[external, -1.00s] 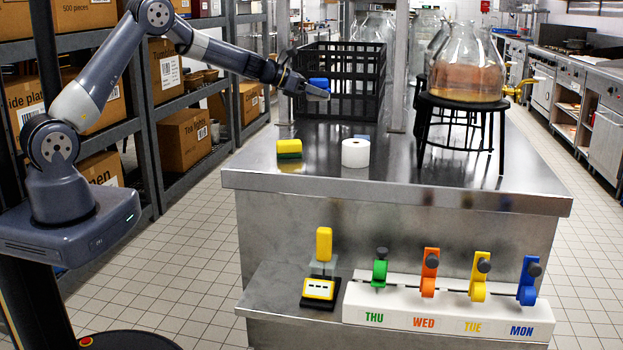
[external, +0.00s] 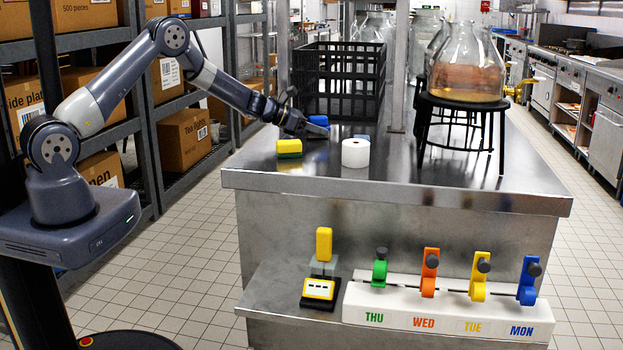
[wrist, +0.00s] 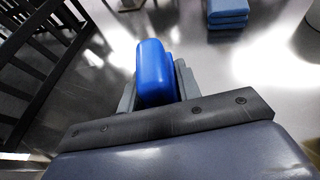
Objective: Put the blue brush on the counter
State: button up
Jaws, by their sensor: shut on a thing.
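The blue brush (external: 318,121) is held in my gripper (external: 308,129), low at the counter (external: 240,180) in front of the black crate. In the wrist view the brush (wrist: 154,72) sits between the two grey fingers (wrist: 155,95), which are shut on it. Its lower part is hidden by the fingers. I cannot tell whether it touches the steel top.
A yellow and green sponge (external: 289,148) and a white roll (external: 355,153) stand nearby on the counter. A folded blue cloth (wrist: 228,12) shows in the wrist view. The black crate (external: 340,80) is just behind. A glass jar (external: 466,65) stands on a black stool at right.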

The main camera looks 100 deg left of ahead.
jog(key=shift+f+b, duration=0.25)
jog(key=shift+b, duration=0.05)
jog(key=o, duration=1)
jog(key=shift+r, duration=0.1)
jog(key=shift+r, duration=0.1)
jog(key=shift+s+r+p, duration=0.1)
jog(key=shift+r+p, duration=0.05)
jog(key=shift+p, duration=0.2)
jog(key=b+v, duration=0.2)
jog(key=v, duration=0.9)
jog(key=shift+s+d+r, duration=0.1)
jog(key=shift+s+d, duration=0.15)
jog(key=shift+s, duration=0.05)
jog(key=shift+o, duration=0.5)
